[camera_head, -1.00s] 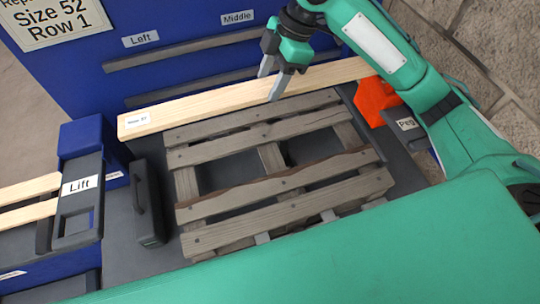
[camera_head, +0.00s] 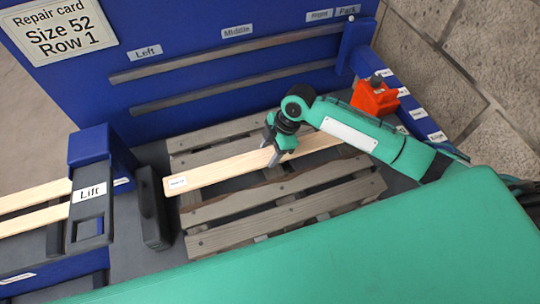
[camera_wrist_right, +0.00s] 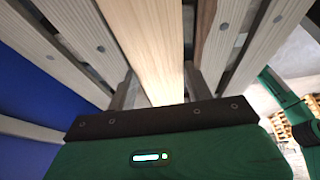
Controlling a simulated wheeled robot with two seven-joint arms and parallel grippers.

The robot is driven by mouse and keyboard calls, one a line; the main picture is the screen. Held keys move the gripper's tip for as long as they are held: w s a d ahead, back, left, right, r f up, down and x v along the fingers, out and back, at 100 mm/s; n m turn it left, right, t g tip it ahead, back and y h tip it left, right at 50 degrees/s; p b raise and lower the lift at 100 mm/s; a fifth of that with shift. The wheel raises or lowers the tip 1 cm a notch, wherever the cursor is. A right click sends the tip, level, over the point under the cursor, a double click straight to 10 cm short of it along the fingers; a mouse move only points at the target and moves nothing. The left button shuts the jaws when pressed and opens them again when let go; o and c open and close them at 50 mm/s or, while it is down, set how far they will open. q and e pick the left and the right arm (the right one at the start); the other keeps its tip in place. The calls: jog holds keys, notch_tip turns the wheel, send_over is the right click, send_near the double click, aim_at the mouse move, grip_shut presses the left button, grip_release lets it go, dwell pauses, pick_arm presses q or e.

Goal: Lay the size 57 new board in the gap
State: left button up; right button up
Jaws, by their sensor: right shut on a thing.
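My right gripper (camera_head: 275,156) is shut on a pale new board (camera_head: 215,173), between its middle and right part. The board's end label is too small to read surely. The board lies lengthwise over the grey pallet (camera_head: 300,219), across the opening between the upper slats and the jagged-edged slat (camera_head: 235,206). Its left end reaches past the pallet's left side. I cannot tell whether it touches the pallet. The right wrist view shows the board (camera_wrist_right: 148,40) between my gripper's fingers (camera_wrist_right: 160,92), with grey slats on both sides. My left gripper is not in view.
A repair card (camera_head: 62,32) reads Size 52 Row 1. A blue panel with dark rails (camera_head: 230,85) stands behind the pallet. An orange block (camera_head: 374,98) is at the right. A Lift station (camera_head: 90,200) and dark handle (camera_head: 151,215) stand left of the pallet.

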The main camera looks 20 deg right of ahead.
aim_at(272, 153)
notch_tip(272, 153, down, 4)
jog(key=shift+r+p, duration=0.1)
jog(key=shift+p, duration=0.4)
jog(key=shift+f, duration=0.6)
jog(key=shift+f, duration=0.1)
jog(key=o, duration=1.1)
jog(key=p+v, duration=0.8)
jog(key=v, duration=0.3)
jog(key=shift+a+p, duration=0.1)
jog(key=shift+p, duration=0.2)
jog(key=shift+d+r+p, duration=0.3)
jog(key=shift+r+p, duration=0.05)
jog(key=shift+r, duration=0.25)
jog(key=shift+f, duration=0.1)
